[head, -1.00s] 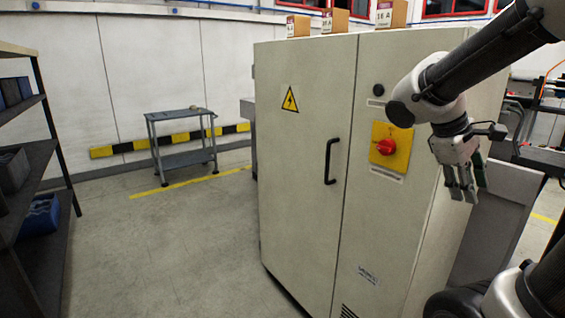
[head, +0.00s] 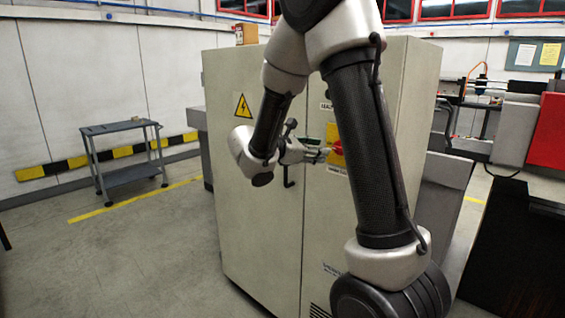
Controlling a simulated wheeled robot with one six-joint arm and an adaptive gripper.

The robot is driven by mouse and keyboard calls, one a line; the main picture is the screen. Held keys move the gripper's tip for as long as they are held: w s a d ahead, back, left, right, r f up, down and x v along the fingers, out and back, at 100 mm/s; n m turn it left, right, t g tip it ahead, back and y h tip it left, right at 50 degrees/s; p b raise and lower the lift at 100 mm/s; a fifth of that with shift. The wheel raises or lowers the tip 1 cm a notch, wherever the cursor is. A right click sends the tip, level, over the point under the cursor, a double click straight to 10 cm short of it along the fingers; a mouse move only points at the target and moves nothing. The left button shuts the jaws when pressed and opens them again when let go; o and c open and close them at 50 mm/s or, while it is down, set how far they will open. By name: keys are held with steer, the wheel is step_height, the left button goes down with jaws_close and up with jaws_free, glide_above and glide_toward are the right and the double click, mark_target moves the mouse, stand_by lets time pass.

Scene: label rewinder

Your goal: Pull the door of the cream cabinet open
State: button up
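The cream cabinet (head: 392,85) stands in the middle of the head view. Its left door (head: 252,215) bears a yellow warning triangle and looks closed, with a straight seam along its right edge. The lower part of the black door handle (head: 289,180) shows; its upper part is hidden behind my wrist. My gripper (head: 323,155) is in front of the cabinet, slightly right of and above the visible handle, with its fingers pointing right towards the red knob (head: 338,147). It is small and partly covered by my arm, so its opening and any contact are unclear.
A grey cart (head: 122,128) stands by the left wall, with clear floor between it and the cabinet. A cardboard box (head: 247,35) sits on the cabinet. A grey unit (head: 440,205) and a machine with a red panel (head: 547,130) are at the right.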

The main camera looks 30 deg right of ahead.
steer(key=w+a+f+n+t, duration=0.7)
steer(key=w+a+f+n, duration=0.15)
steer(key=w, duration=0.25)
steer(key=x, duration=0.8)
steer(key=shift+w+r, duration=0.3)
steer(key=shift+r, duration=0.05)
jaws_close()
